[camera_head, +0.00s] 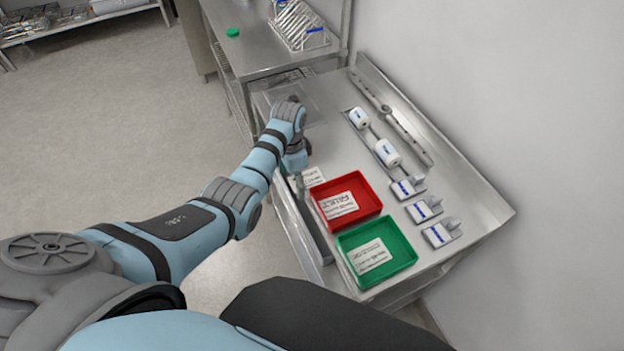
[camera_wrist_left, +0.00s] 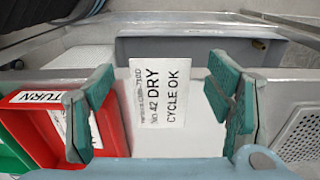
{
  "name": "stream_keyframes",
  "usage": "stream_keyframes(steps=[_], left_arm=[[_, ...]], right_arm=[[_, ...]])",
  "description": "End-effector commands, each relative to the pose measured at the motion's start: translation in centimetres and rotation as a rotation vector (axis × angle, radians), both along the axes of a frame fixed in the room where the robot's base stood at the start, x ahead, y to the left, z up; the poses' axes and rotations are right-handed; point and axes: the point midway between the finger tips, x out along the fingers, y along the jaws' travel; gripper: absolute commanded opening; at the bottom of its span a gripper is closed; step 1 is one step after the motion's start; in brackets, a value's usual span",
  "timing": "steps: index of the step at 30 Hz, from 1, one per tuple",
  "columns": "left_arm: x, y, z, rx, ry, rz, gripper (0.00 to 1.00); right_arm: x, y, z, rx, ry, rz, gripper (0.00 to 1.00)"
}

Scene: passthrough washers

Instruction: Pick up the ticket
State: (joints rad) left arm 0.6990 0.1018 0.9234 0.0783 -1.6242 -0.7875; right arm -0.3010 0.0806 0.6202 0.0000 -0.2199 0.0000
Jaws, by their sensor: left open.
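The ticket (camera_wrist_left: 165,92) is a white card printed "No. 42 DRY CYCLE OK" in the left wrist view. It lies on the steel surface beside the red tray (camera_wrist_left: 110,125). In the head view the ticket (camera_head: 313,176) shows just beyond the red tray (camera_head: 374,204), partly hidden by my gripper. My left gripper (camera_wrist_left: 158,108) is open, with its green-padded fingers on either side of the ticket and apart from it. In the head view my left gripper (camera_head: 298,180) points down at the counter. My right gripper is not in view.
A green tray (camera_head: 408,262) with a white card stands nearer than the red one. White rolls (camera_head: 387,153) and several blue-marked white blocks (camera_head: 421,209) line the right side. A steel table with a wire rack (camera_head: 300,25) stands behind. A wall bounds the right.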

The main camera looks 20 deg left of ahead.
Motion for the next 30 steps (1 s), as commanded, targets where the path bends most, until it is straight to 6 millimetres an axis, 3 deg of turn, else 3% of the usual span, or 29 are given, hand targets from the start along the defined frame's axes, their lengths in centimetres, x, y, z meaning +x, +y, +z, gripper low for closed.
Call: stream_keyframes(steps=[24,30], left_arm=[[0.04,-0.14,-0.45,0.001,0.001,-0.002,0.73],[0.03,-0.15,-0.45,0.001,0.001,-0.002,0.48]], right_arm=[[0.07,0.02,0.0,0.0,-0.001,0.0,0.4],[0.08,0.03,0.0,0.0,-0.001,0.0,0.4]])
